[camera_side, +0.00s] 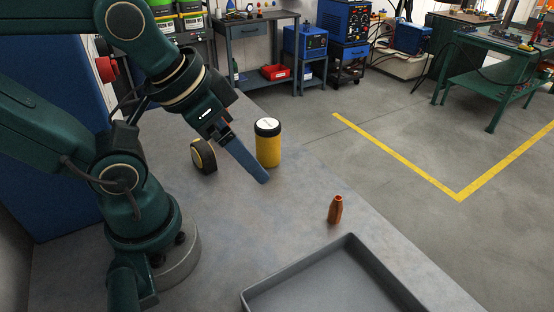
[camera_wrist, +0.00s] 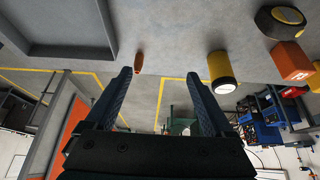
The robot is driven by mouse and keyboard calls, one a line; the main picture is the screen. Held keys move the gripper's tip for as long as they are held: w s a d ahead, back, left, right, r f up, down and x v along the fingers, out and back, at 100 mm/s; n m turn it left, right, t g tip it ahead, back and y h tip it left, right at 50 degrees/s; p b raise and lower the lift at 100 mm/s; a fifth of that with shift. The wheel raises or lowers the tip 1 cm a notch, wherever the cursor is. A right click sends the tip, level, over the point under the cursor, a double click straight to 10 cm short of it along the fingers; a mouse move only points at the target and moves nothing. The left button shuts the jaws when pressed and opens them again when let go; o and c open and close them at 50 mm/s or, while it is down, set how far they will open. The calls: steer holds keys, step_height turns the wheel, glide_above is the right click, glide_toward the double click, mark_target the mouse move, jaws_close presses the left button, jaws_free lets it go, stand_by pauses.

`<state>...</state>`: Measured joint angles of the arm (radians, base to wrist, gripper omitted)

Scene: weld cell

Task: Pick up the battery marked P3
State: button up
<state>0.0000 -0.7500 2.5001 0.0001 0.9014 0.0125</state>
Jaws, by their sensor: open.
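My gripper (camera_side: 264,180) points down over the table in front of a yellow canister, with one blue finger showing. In the wrist view my gripper (camera_wrist: 159,75) has its two fingers wide apart with nothing between them. The block is well to the right of both fingers.
A small orange bottle (camera_side: 336,209) stands near the table's edge. A grey tray (camera_side: 295,268) lies at the front.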

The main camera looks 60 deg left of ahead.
steer(key=w+a+f+m+g+y, duration=0.1)
steer(key=w+a+m+g+y, duration=0.2)
steer(key=a+m+y, duration=0.6)
steer(key=w+a+f+m+g+y, duration=0.1)
steer(key=w+a+m+g+y, duration=0.4)
steer(key=a, duration=0.9)
steer(key=a+f+m, duration=0.1)
steer(key=a+f, duration=0.2)
steer(key=a, duration=0.1)
steer(key=a+f+m+t, duration=0.1)
steer(key=a+f, duration=0.2)
steer(key=a, duration=0.1)
steer(key=s+a+f+m, duration=0.1)
steer(key=a+f, duration=0.2)
steer(key=a, duration=0.1)
steer(key=shift+a+f+t+h, duration=0.15)
steer(key=shift+f+t+h, duration=0.15)
steer(key=shift+f, duration=0.1)
jaws_close()
